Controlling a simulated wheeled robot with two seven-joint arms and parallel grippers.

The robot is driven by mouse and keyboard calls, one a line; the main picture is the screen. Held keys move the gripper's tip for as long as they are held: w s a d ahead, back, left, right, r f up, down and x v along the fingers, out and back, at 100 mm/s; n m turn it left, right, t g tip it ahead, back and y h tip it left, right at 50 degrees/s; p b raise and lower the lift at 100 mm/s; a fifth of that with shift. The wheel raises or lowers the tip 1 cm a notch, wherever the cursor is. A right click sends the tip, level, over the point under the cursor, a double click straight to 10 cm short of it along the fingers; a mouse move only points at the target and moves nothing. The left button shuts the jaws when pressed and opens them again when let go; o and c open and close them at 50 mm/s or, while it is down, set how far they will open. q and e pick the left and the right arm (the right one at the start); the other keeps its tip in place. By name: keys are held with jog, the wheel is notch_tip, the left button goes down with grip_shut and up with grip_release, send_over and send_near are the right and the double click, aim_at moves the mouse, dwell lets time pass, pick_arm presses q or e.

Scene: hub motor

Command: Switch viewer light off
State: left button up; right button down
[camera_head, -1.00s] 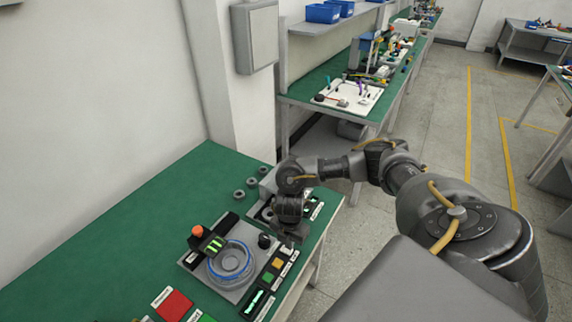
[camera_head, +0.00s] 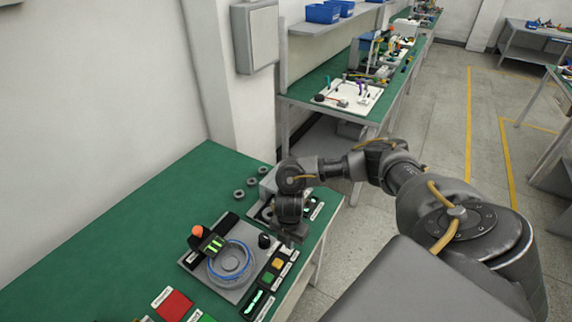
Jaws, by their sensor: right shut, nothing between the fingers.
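My right gripper (camera_head: 291,234) points down at the right part of the green bench (camera_head: 130,215). It is shut and empty, close above a small panel strip (camera_head: 273,268) with dark, orange and green buttons. Behind the gripper stands a grey unit (camera_head: 267,187) with a small lit part (camera_head: 307,211) at its right; my wrist hides much of it. I cannot tell which control is the viewer light's switch. My left gripper is not in view.
A grey plate with a round blue-rimmed ring (camera_head: 232,262), an orange knob (camera_head: 197,230) and a black knob (camera_head: 264,241) lies left of the gripper. A red pad (camera_head: 174,305) is at the front. The bench's left side is clear.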

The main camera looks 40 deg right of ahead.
jog(key=shift+f+b, duration=0.75)
jog(key=shift+f, duration=0.45)
dwell(0.8)
jog(key=shift+r, duration=0.1)
notch_tip(320, 180, up, 7)
jog(key=p, duration=0.7)
jog(key=shift+p, duration=0.3)
